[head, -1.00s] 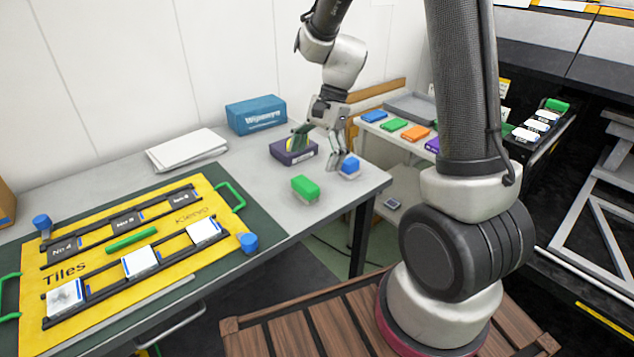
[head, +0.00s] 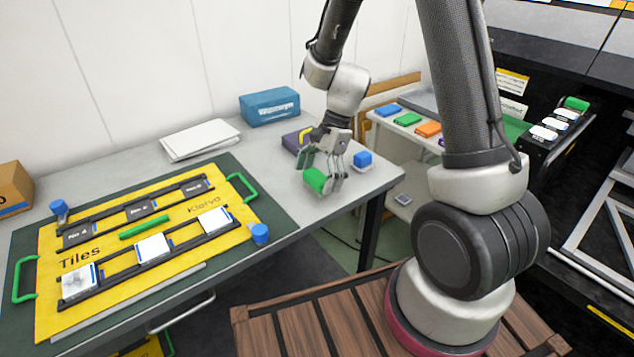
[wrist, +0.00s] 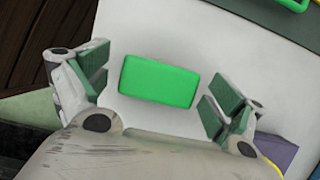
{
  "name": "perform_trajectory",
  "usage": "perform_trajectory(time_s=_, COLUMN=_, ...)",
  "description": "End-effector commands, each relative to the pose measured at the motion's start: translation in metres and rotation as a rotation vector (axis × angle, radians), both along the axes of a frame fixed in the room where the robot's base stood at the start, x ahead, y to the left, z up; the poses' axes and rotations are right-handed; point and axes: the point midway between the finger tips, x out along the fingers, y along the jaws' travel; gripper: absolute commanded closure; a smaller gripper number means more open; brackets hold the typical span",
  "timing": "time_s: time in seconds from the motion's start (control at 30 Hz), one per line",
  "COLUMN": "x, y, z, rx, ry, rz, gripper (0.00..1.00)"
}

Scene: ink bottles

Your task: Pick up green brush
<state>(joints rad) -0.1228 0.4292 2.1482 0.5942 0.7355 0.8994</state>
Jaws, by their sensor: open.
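The green brush, a bright green block (head: 314,180), lies on the grey table near its right end. It also shows in the wrist view (wrist: 159,82), where its whole top is visible. My gripper (head: 323,172) is low over the table at the brush. In the wrist view, the open gripper (wrist: 160,87) has one green-padded finger beyond each short end of the brush. A gap shows between each pad and the brush, so nothing is held. In the head view, the fingers partly cover the brush's right side.
A yellow board (head: 110,262) with tiles lies at left. A blue box (head: 269,106) and white sheets (head: 200,139) are at the back.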

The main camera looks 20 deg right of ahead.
Motion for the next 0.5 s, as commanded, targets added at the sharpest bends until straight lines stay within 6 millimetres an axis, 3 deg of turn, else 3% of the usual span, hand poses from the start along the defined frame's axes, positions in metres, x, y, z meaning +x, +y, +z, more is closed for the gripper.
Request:
perform_trajectory(time_s=0.17, x=0.0000, y=0.0002, z=-0.0002, rx=0.000, ry=0.000, rz=0.000, gripper=0.05)
perform_trajectory(time_s=0.43, x=0.0001, y=0.0002, z=-0.0001, rx=0.000, ry=-0.001, rz=0.000, gripper=0.53)
perform_trajectory(time_s=0.5, x=0.0001, y=0.0002, z=-0.0001, rx=0.000, ry=0.000, rz=0.000, gripper=0.55)
